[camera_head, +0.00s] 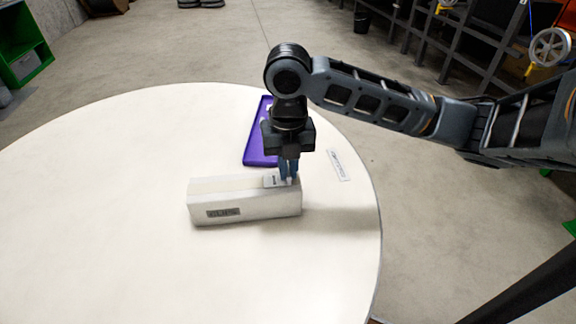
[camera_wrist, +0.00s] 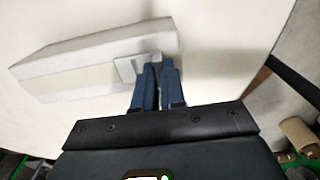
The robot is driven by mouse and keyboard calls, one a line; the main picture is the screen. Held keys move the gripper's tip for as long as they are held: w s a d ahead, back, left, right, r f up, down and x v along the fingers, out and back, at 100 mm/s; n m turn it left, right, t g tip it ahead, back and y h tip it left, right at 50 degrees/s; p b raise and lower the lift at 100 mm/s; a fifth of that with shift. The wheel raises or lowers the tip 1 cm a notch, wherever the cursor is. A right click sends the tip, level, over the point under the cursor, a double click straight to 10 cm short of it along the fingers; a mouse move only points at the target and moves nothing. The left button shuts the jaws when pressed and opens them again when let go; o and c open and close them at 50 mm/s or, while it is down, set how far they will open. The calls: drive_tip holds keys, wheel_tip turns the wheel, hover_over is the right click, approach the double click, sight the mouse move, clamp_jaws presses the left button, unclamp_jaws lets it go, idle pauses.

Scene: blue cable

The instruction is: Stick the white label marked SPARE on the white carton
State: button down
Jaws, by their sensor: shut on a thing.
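The white carton (camera_head: 245,204) lies long side across on the round table, with a grey marking that seems to read CLIPS on its front face. It fills the upper left of the wrist view (camera_wrist: 90,62). My gripper (camera_head: 289,180) points down over the right end of the carton's top. Its blue fingers (camera_wrist: 158,75) are shut on a small white label (camera_wrist: 127,69), which sticks out to their left. The label (camera_head: 271,181) is at the carton's top face; I cannot tell whether it touches. Its print is too small to read.
A purple tray (camera_head: 255,146) lies behind the carton, partly hidden by my gripper. Another white label or strip with dark print (camera_head: 341,165) lies to the right near the table edge. The left of the white table (camera_head: 90,190) is clear.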

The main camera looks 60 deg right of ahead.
drive_tip(key=shift+f, duration=0.1)
idle(0.7)
drive_tip(key=c, duration=1.5)
unclamp_jaws()
drive_tip(key=shift+o, duration=0.3)
drive_tip(key=o, duration=0.5)
drive_tip(key=shift+c, duration=0.2)
drive_tip(key=shift+r, duration=0.2)
drive_tip(key=shift+r+p, duration=2.25)
drive_tip(key=shift+r, duration=1.15)
